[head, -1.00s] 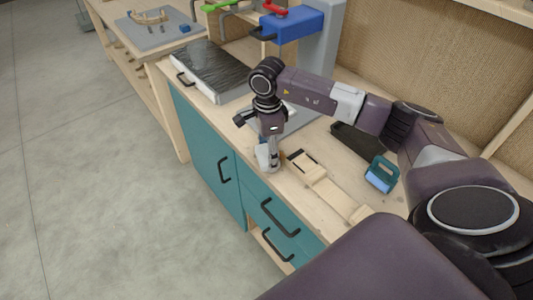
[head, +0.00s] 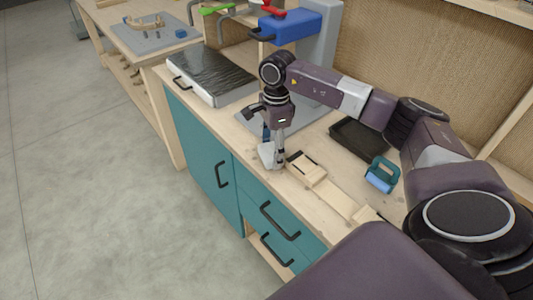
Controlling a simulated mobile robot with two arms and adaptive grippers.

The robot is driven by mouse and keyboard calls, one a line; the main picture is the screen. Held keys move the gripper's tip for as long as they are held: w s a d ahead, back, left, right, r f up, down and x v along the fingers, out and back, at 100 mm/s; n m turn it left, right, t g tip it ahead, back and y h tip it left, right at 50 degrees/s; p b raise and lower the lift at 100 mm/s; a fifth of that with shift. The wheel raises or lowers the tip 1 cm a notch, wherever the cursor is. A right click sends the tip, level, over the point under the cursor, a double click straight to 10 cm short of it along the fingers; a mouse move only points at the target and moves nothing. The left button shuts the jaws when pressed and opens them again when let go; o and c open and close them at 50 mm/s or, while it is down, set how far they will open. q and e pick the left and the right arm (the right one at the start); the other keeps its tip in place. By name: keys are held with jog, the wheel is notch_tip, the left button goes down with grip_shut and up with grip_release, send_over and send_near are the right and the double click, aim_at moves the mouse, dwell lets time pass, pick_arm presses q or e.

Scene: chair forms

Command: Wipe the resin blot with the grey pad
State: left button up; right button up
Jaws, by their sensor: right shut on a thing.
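My right gripper (head: 277,158) points straight down at the front part of the wooden bench top (head: 331,167). It is shut on a pale grey block, which I take to be the grey pad (head: 266,154). The pad is low, at or just above the bench surface; I cannot tell whether it touches. I cannot make out the resin blot; the gripper and pad may hide it. My left gripper is not in view.
Wooden pieces (head: 336,197) lie along the front edge, close right of the gripper. Behind are a dark tray (head: 347,148), a teal-handled blue tool (head: 380,178) and a blue-headed grey machine (head: 291,27). A dark-topped slab (head: 211,73) lies left.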

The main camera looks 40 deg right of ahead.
jog(key=shift+o, duration=0.4)
jog(key=shift+h, duration=0.5)
jog(key=d, duration=0.2)
jog(key=d+r, duration=0.1)
jog(key=d, duration=0.1)
jog(key=shift+w+d, duration=0.1)
jog(key=shift+w, duration=0.3)
jog(key=shift+s+r, duration=0.15)
jog(key=shift+s, duration=0.1)
jog(key=shift+c, duration=0.6)
jog(key=shift+s, duration=0.15)
jog(key=shift+c, duration=1.2)
jog(key=shift+a+p, duration=0.3)
jog(key=shift+a, duration=0.6)
jog(key=shift+a+f+m, duration=0.15)
jog(key=shift+f+m, duration=0.1)
jog(key=shift+m, duration=0.05)
jog(key=shift+a+f, duration=0.15)
jog(key=shift+a, duration=2)
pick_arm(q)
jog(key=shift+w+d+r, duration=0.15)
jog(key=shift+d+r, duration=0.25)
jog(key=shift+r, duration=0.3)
